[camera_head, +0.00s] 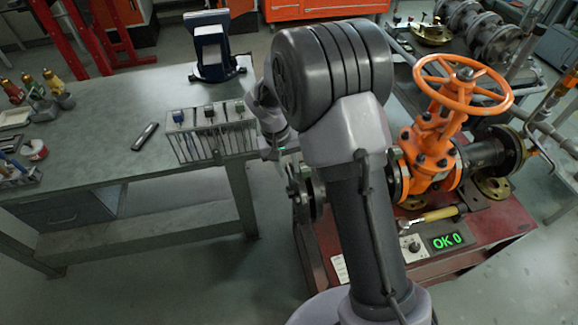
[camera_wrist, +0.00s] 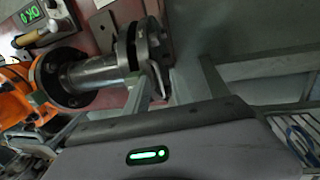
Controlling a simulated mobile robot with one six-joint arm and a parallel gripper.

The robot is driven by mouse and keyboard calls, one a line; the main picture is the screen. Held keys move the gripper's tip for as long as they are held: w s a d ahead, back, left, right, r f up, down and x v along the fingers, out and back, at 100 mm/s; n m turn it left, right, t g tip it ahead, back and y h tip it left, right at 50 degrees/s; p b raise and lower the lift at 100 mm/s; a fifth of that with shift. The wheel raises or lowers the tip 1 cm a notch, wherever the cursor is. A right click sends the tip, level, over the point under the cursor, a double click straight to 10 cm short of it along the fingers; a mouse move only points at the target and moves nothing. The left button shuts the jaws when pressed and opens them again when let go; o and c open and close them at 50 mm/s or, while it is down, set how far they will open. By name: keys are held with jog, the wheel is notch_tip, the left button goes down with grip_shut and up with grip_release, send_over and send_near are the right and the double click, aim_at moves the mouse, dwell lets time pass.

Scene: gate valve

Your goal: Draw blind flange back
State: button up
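The orange gate valve (camera_head: 428,150) with its orange handwheel (camera_head: 462,82) stands on the red bench at the right in the head view. My arm covers much of the pipe on its left side. The grey blind flange (camera_head: 306,194) shows at the pipe's left end, beside my arm. In the wrist view the blind flange (camera_wrist: 152,45) stands upright, with a narrow dark gap between it and the pipe flange (camera_wrist: 127,48). My gripper (camera_head: 284,178) is close to the blind flange's outer side.
The red bench (camera_head: 480,245) carries a wooden-handled hammer (camera_head: 437,214) and a display (camera_head: 446,241) reading "OK 0". A grey table (camera_head: 100,125) at the left holds a rack (camera_head: 212,135) close to my wrist and a dark flat object (camera_head: 145,136). Floor is free between table and bench.

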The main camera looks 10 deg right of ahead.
jog(key=a+r+p, duration=0.3)
jog(key=r+p, duration=0.2)
jog(key=r, duration=1.2)
jog(key=shift+a, duration=0.1)
jog(key=s+d+r+m+t+y+b, duration=0.1)
jog(key=s+r+t+b, duration=0.15)
jog(key=s, duration=0.55)
jog(key=s+d+r+m+t+y+b, duration=0.1)
jog(key=s+r+y+b, duration=0.2)
jog(key=s, duration=0.4)
jog(key=s+a+f+m+t+b, duration=0.1)
jog(key=s+f+m+t+b, duration=0.1)
jog(key=s, duration=0.8)
jog(key=shift+s, duration=0.3)
